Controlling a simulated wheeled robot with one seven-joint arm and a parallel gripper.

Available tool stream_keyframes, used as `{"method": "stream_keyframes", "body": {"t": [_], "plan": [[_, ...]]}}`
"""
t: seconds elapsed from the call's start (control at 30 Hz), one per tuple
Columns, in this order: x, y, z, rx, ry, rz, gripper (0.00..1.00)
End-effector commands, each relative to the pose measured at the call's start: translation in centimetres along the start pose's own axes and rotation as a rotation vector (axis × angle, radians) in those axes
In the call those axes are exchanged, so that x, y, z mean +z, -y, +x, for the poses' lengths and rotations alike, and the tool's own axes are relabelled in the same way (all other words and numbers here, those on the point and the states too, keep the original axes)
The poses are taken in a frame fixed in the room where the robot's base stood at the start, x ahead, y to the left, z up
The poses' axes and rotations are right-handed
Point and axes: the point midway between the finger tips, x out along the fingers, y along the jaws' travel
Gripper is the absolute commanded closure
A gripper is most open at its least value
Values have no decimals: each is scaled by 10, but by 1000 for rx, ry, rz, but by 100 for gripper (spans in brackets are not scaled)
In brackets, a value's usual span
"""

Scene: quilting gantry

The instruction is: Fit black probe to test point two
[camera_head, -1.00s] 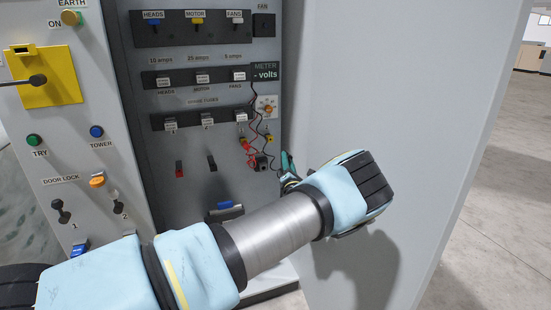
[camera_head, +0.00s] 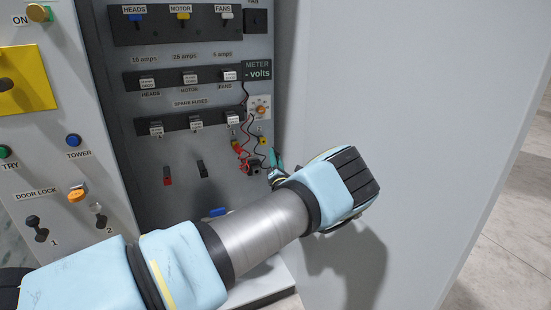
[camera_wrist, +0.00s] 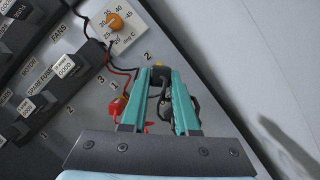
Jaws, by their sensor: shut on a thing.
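My gripper (camera_wrist: 160,78) is shut on the black probe (camera_wrist: 160,74), which sits between the teal fingertips close to the panel. The yellow test point two (camera_wrist: 158,63) shows just beyond the probe, by the label "2"; I cannot tell whether they touch. In the head view my gripper (camera_head: 274,160) is just right of and below the yellow test point (camera_head: 262,141). A red probe (camera_wrist: 118,106) with a red lead is left of my fingers, near the label "1"; it also shows in the head view (camera_head: 238,148). A black cable loops between the fingers.
Fuse rows (camera_head: 195,123) lie to the left. A red and black piece (camera_head: 253,168) is just left of the fingers. A grey side wall (camera_head: 400,120) stands close on the right.

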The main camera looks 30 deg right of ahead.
Motion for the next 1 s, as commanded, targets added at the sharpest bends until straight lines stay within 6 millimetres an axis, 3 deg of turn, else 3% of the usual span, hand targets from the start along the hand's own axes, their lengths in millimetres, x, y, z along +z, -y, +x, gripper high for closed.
{"method": "stream_keyframes", "body": {"t": [0.17, 0.6, 1.0], "plan": [[-4, 1, 6, 3, 1, 0, 100], [-18, 1, 42, 3, 1, 0, 100], [-21, 0, 53, 1, 1, 1, 100]]}}
